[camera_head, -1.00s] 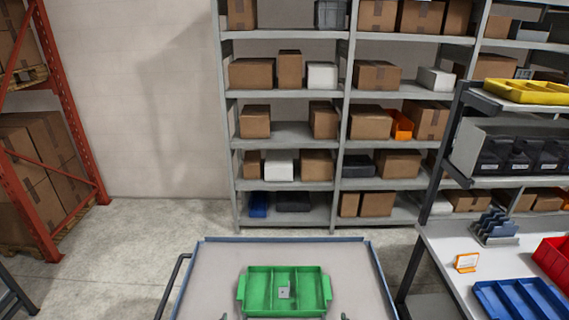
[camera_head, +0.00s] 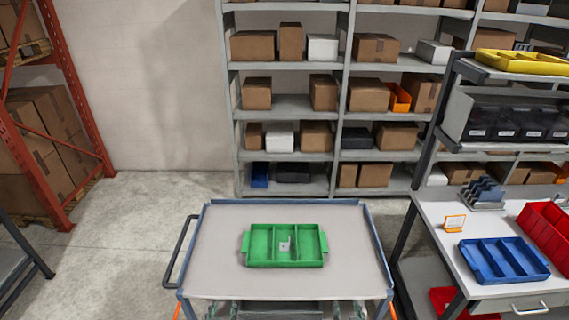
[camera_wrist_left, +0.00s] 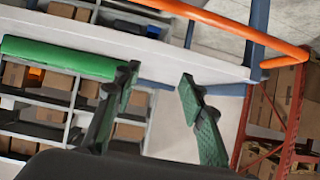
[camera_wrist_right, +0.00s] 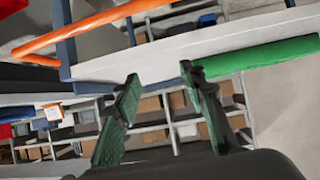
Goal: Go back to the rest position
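A green tray (camera_head: 285,262) with compartments lies on the top of a grey cart (camera_head: 220,275) in the head view. A small light-grey piece (camera_head: 285,246) with a dark dot shows in its middle compartment. My left gripper (camera_head: 222,310) and my right gripper (camera_head: 346,310) are at the bottom of the head view, at the cart's near edge, apart from the tray. In the left wrist view my left gripper (camera_wrist_left: 158,80) has its fingers apart with nothing between them. In the right wrist view my right gripper (camera_wrist_right: 160,75) is likewise open and empty.
A workbench (camera_head: 430,207) stands on the right with a blue bin (camera_head: 500,262) and a red bin (camera_head: 548,230). Grey shelves (camera_head: 290,106) with boxes line the back. An orange-red rack (camera_head: 60,130) stands at the left. Floor (camera_head: 120,270) left of the cart is clear.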

